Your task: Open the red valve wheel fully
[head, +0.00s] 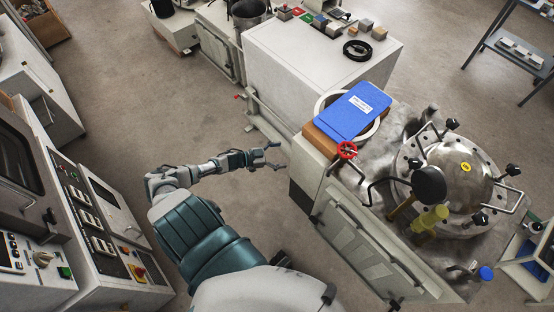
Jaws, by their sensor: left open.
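The small red valve wheel (347,150) sits at the left front corner of the metal machine top, just in front of a blue folder. My left gripper (272,156) is open and empty, held out over the floor to the left of the wheel. It is clearly apart from the wheel, and a white cabinet corner stands between them. My right gripper is not in view.
A domed steel vessel (460,175) with clamps stands right of the wheel. The blue folder (354,110) lies behind the wheel. A control console (100,215) stands at left. A white cabinet (300,60) is behind. The floor between is clear.

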